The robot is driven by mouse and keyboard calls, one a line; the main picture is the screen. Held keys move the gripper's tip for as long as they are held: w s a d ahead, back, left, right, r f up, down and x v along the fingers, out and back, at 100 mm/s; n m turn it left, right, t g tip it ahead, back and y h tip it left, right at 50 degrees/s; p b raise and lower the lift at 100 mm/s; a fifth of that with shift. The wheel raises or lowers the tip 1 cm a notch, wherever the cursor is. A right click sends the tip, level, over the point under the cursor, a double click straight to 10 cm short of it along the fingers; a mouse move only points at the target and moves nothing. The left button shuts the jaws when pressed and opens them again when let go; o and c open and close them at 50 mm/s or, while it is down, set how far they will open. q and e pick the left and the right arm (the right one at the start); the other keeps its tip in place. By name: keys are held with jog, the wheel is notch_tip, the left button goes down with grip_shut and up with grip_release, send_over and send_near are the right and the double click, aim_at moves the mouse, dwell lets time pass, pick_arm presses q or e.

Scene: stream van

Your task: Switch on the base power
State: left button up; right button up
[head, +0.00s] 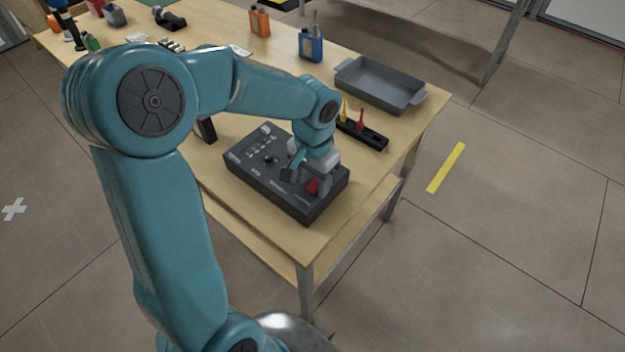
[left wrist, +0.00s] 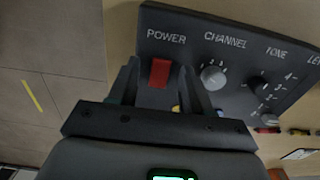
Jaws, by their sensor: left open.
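The base is a dark grey control box (head: 245,158) on the near end of the wooden table, with knobs and small light switches on top. In the left wrist view, the box (left wrist: 185,25) has white labels POWER, CHANNEL and TONE. A red power switch (left wrist: 160,73) sits just below POWER; it also shows in the head view (head: 313,187). My left gripper (head: 305,181) is over the near right part of the box. Its open fingers stand on either side of the red switch, and I cannot tell whether they touch it. My right gripper is not in view.
A black rack (head: 370,136) with yellow and red tools lies beside the box. A grey tray (head: 380,84), a blue bottle (head: 310,46) and an orange bottle (head: 259,22) stand farther back. A grey knob (left wrist: 212,77) is close to the right finger. The table's front right corner is bare.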

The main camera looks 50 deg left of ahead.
pick_arm(q)
jog(key=shift+s+f, duration=0.15)
grip_shut()
jog(key=g+p, duration=0.1)
jog(key=p, duration=0.2)
jog(key=shift+w+r+g+p, duration=0.3)
jog(key=shift+r+g+p, duration=0.05)
jog(key=shift+r+g, duration=0.05)
jog(key=shift+w+f+g+p, duration=0.15)
jog(key=shift+f+g+p, duration=0.1)
jog(key=shift+g+p, duration=0.35)
grip_release()
